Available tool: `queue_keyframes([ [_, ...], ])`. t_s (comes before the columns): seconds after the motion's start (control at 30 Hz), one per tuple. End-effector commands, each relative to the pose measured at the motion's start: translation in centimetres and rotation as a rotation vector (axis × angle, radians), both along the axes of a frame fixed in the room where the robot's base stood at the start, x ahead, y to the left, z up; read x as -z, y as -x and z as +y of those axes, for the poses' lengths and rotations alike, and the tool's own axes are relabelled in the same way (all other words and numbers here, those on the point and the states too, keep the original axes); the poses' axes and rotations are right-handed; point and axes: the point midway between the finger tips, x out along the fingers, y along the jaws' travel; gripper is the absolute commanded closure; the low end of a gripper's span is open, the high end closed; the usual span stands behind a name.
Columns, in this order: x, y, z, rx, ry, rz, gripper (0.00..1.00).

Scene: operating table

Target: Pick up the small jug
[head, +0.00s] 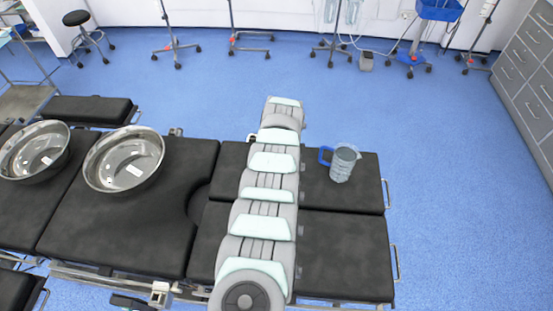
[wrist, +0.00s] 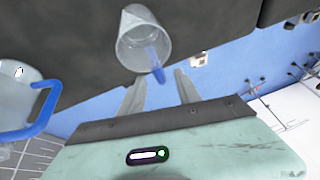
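The small jug (wrist: 140,42) is clear with a blue handle, and shows at the top centre of the wrist view against the black table pad. My gripper (wrist: 160,76) is open, with its two grey fingers apart. The jug's blue handle appears at the gap between the fingertips; I cannot tell whether it lies between them in depth. No contact is evident. In the head view my arm hides the gripper, and I cannot make out the small jug.
A larger clear jug (head: 343,164) with a blue handle stands right of my arm on the black operating table (head: 345,250); it also shows at the wrist view's left edge (wrist: 14,95). Two steel bowls, one nearer (head: 124,160), one farther left (head: 35,150), sit on the table's left part.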

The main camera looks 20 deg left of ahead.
Motion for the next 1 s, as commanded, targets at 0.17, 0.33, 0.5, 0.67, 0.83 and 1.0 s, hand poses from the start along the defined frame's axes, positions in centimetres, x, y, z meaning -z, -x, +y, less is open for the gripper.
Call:
queue_keyframes([
  [0.17,1.96,-0.41,0.30,0.000,-0.002,-0.001,0.60],
  [0.33,2.08,-0.70,0.41,0.000,-0.001,-0.003,0.60],
  [0.5,1.86,-0.76,0.44,0.000,-0.001,-0.003,0.60],
  [0.67,1.84,-0.72,0.44,0.000,-0.001,-0.002,0.60],
  [0.83,1.85,-0.71,0.45,0.000,-0.001,-0.002,0.74],
  [1.0,1.86,-0.70,0.46,-0.001,-0.001,-0.002,0.88],
])
